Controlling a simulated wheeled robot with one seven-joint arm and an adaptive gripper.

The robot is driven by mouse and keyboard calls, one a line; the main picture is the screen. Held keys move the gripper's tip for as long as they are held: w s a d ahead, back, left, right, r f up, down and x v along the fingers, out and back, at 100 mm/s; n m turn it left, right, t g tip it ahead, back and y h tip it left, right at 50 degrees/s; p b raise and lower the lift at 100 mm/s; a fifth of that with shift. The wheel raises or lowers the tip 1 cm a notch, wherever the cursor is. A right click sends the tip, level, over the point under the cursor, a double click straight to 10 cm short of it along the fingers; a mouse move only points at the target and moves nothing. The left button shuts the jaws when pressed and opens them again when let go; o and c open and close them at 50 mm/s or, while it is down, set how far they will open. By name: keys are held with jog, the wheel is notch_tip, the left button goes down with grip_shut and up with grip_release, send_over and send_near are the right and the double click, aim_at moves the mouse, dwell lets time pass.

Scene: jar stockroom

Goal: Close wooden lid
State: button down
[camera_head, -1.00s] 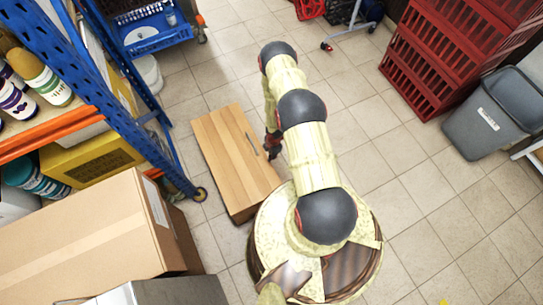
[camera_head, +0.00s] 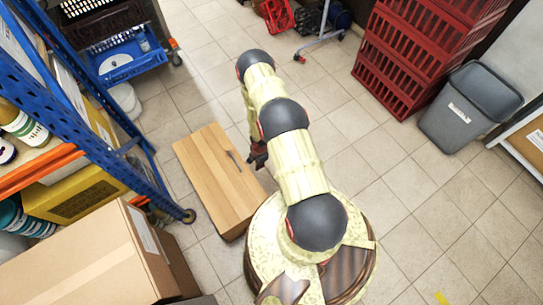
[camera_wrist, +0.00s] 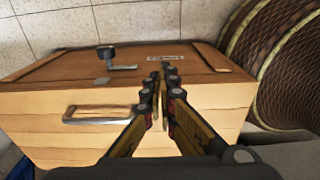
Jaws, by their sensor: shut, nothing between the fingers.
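A light wooden box (camera_head: 215,185) stands on the floor left of my base in the head view, its planked top looking flat, with a thin grey handle (camera_head: 233,157) near its right edge. In the wrist view the box (camera_wrist: 60,142) shows a pale planked face with a metal handle (camera_wrist: 97,114) and a darker brown panel (camera_wrist: 55,70) with a black knob-like fitting (camera_wrist: 122,67). I cannot tell how far the lid is open. My gripper (camera_wrist: 165,72) is shut and empty in front of the box. In the head view my gripper (camera_head: 258,160) is beside the box's right edge; contact is unclear.
A blue shelf rack (camera_head: 85,115) stands left of the box, with a large cardboard box (camera_head: 95,255) in front. Red crates (camera_head: 420,50) and a grey bin (camera_head: 470,105) stand at the upper right.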

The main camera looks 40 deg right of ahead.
jog(key=s+d+r+p, duration=0.1)
jog(key=d+p, duration=0.1)
jog(key=d, duration=0.5)
jog(key=shift+s+r, duration=0.25)
jog(key=shift+r, duration=0.15)
